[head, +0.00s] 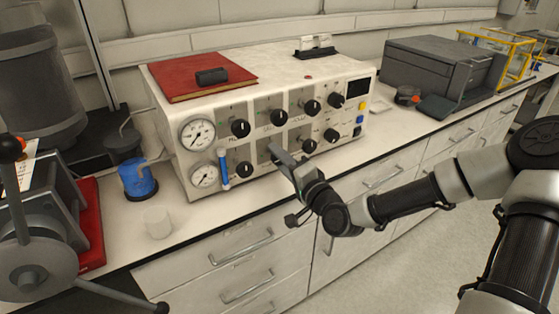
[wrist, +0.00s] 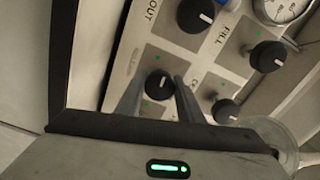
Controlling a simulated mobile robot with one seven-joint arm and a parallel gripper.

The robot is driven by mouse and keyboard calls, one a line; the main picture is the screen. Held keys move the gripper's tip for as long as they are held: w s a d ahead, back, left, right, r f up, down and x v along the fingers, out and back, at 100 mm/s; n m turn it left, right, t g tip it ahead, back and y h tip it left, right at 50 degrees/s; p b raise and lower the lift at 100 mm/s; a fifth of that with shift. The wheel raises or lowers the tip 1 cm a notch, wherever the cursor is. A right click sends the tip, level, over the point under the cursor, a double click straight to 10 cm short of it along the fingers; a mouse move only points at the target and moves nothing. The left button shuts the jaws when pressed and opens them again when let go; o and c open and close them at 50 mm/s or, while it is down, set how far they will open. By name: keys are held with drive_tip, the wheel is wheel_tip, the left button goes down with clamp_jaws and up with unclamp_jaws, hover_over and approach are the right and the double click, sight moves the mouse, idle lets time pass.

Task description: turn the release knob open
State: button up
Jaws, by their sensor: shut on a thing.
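A pale control box (head: 185,172) stands on the bench with several round black knobs on its front. My gripper (head: 281,160) is at the lower row of knobs and hides the one behind it in the head view. In the wrist view, my gripper's two fingers (wrist: 158,92) stand on either side of a black knob (wrist: 159,83) with a white pointer line, and are shut on it. A small green light shows beside it. Its label is too small to read, so I cannot tell from lettering that it is the release knob.
Other knobs sit close by, among them one near the FILL label (wrist: 267,56) and one near OUT (wrist: 195,14). Two gauges (head: 197,133) and a blue-capped tube (head: 223,168) are at the box's left. A white cup (head: 158,222) stands on the bench.

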drive_tip(key=n+b, duration=0.1)
drive_tip(key=n, duration=0.3)
drive_tip(key=shift+f+n, duration=0.1)
drive_tip(key=shift+n, duration=0.2)
idle(0.3)
drive_tip(key=o, duration=1.1)
drive_tip(key=shift+c, duration=0.2)
drive_tip(key=p+v, duration=0.9)
drive_tip(key=v, duration=0.8)
drive_tip(key=shift+s+d+p, duration=0.2)
drive_tip(key=shift+p, duration=0.2)
